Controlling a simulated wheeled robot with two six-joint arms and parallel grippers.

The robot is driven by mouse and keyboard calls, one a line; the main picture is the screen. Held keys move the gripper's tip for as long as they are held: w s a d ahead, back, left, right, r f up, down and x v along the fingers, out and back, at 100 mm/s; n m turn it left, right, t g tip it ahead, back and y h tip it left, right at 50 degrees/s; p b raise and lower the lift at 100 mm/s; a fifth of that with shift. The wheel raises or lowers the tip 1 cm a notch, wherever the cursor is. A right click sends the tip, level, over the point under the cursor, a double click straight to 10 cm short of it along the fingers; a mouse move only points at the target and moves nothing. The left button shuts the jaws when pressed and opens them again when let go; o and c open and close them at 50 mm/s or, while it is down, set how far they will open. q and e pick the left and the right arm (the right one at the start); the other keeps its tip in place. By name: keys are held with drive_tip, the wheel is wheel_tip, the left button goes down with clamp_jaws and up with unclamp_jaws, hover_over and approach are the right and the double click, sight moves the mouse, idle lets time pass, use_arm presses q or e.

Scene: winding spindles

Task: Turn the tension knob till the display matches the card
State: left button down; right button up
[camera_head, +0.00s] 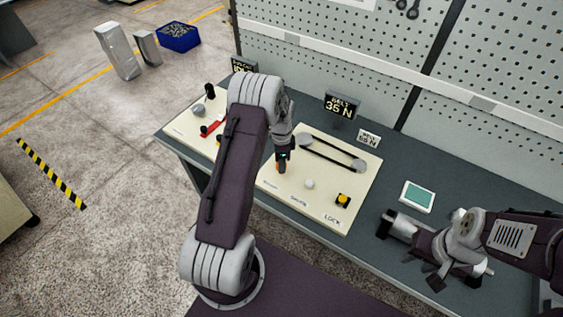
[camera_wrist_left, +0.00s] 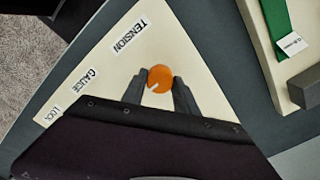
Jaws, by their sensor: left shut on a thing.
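The orange tension knob (camera_wrist_left: 160,79) has a white pointer mark and sits beside the TENSION label on the cream panel (camera_head: 325,215). My left gripper (camera_wrist_left: 160,87) is shut on the knob, one dark finger on each side. In the head view the left gripper (camera_head: 283,158) points down at the panel and partly hides the knob (camera_head: 281,169). The dark display (camera_head: 341,105) reads BELT 35 N. The small white card (camera_head: 368,138) stands right of it; its number looks like 55 N but is blurred. My right gripper (camera_head: 410,255) is over the bench's right part, away from the panel.
The panel also bears a belt loop (camera_head: 330,155) on two pulleys, a pale round part (camera_head: 310,184) near GAUGE and a yellow-and-black part (camera_head: 343,199) near LOCK. A second panel (camera_head: 185,127) with a red part lies left. A green-screened device (camera_head: 417,196) lies right.

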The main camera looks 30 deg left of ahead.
use_arm(q)
drive_tip(key=c, duration=1.1)
unclamp_jaws()
drive_tip(key=shift+w+a+r, duration=0.1)
drive_tip(key=shift+w+r, duration=0.05)
drive_tip(key=shift+o, duration=0.8)
drive_tip(key=shift+r, duration=0.3)
drive_tip(key=r, duration=0.4)
drive_tip(key=r+b, duration=0.1)
drive_tip(key=r, duration=0.2)
drive_tip(key=shift+s+r+b, duration=0.2)
drive_tip(key=shift+r+b, duration=0.1)
drive_tip(key=shift+r, duration=0.4)
